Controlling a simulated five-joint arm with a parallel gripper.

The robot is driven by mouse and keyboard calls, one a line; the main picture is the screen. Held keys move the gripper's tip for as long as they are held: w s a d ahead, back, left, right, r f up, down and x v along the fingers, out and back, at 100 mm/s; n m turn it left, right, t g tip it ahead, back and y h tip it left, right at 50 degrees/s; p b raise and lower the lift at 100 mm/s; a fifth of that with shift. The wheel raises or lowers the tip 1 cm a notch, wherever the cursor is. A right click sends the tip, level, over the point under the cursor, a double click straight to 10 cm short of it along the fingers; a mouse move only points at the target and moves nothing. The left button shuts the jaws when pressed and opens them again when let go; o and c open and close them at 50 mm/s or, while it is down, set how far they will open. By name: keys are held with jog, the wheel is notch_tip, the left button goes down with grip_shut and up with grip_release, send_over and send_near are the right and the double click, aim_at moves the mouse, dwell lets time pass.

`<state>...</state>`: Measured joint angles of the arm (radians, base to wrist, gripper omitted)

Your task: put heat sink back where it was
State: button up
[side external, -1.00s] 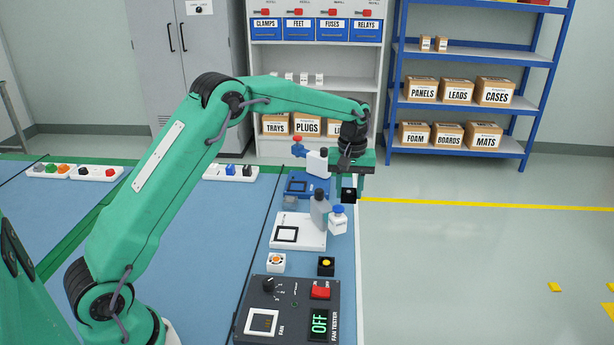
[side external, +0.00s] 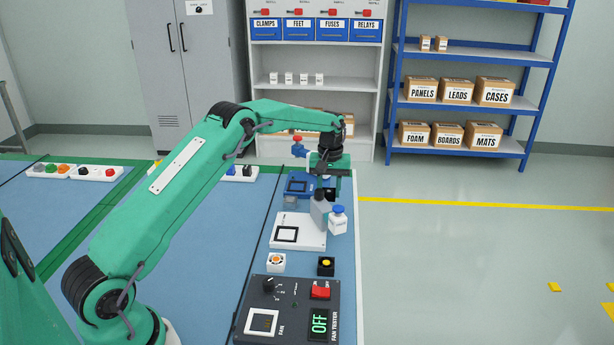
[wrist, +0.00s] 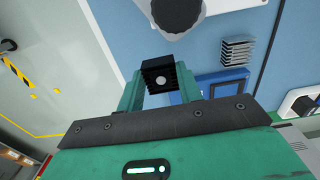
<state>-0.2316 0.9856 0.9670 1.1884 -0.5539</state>
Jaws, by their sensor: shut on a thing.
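My gripper (side external: 328,185) is shut on a small black block with ridged sides and a pale round spot on top (wrist: 160,78); in the side view the block (side external: 330,193) is partly hidden. It is held at the right end of the blue fixture (side external: 299,186), behind the white fixture's grey post; I cannot tell whether it touches anything below. A silver finned piece, which looks like a heat sink (side external: 290,201), lies on the blue mat in front of the blue fixture; it also shows in the wrist view (wrist: 238,50).
The white fixture (side external: 310,242) with its grey post (side external: 320,210) stands close in front. A blue-capped white bottle (side external: 338,221) is right of it. A white-and-orange block (side external: 276,262), a black-and-yellow block (side external: 326,266) and the fan tester (side external: 288,310) are nearer.

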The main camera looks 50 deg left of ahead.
aim_at(329, 192)
jog(key=shift+f, duration=0.1)
jog(key=shift+f, duration=1.9)
jog(key=shift+f, duration=0.15)
jog(key=o, duration=1)
jog(key=shift+o, duration=0.2)
notch_tip(329, 192, up, 12)
jog(key=shift+r, duration=0.15)
